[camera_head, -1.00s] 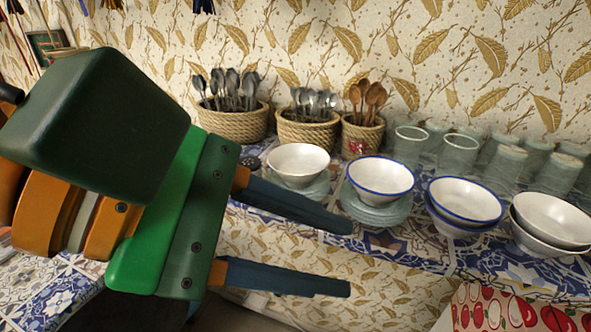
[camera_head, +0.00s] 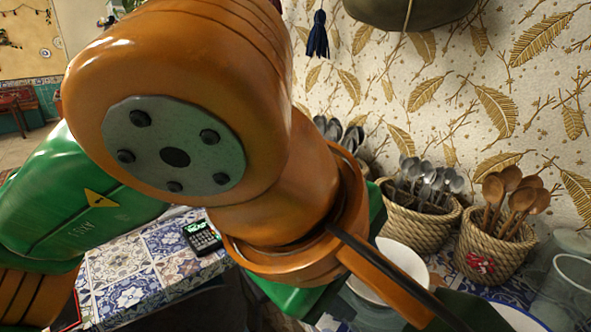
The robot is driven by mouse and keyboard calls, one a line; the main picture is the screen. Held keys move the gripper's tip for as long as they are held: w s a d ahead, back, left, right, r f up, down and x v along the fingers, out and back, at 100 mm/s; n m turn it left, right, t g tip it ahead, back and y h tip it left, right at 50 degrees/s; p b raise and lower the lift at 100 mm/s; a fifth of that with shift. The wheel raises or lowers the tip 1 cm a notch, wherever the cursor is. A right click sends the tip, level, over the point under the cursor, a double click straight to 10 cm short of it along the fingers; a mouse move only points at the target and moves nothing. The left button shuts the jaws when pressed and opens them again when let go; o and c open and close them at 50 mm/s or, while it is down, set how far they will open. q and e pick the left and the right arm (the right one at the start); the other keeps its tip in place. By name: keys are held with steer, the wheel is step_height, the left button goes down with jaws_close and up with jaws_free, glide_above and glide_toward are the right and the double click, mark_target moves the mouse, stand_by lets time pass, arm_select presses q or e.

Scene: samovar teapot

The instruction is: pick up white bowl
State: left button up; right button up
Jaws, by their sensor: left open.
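The plain white bowl (camera_head: 404,262) shows behind and just right of my left arm's orange wrist. The arm hides much of it, and I cannot tell whether the gripper touches it. Only part of my left gripper's green body (camera_head: 292,298) shows below the wrist. Its fingertips are mostly hidden behind the arm or cut off by the lower edge, and nothing is visibly held. My right gripper is not in view.
Woven baskets with metal spoons (camera_head: 418,222) and wooden spoons (camera_head: 494,245) stand behind the bowl. Clear glasses (camera_head: 570,290) are at the right. A calculator (camera_head: 201,236) lies on the blue tiled counter (camera_head: 122,275) at the left. A dark hanging vessel (camera_head: 408,12) is above.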

mark_target(368, 299)
arm_select(q)
steer(key=x, duration=0.4)
steer(key=shift+w+d+p, duration=0.1)
steer(key=shift+p, duration=0.2)
steer(key=shift+r, duration=0.1)
jaws_close()
stand_by(0.9)
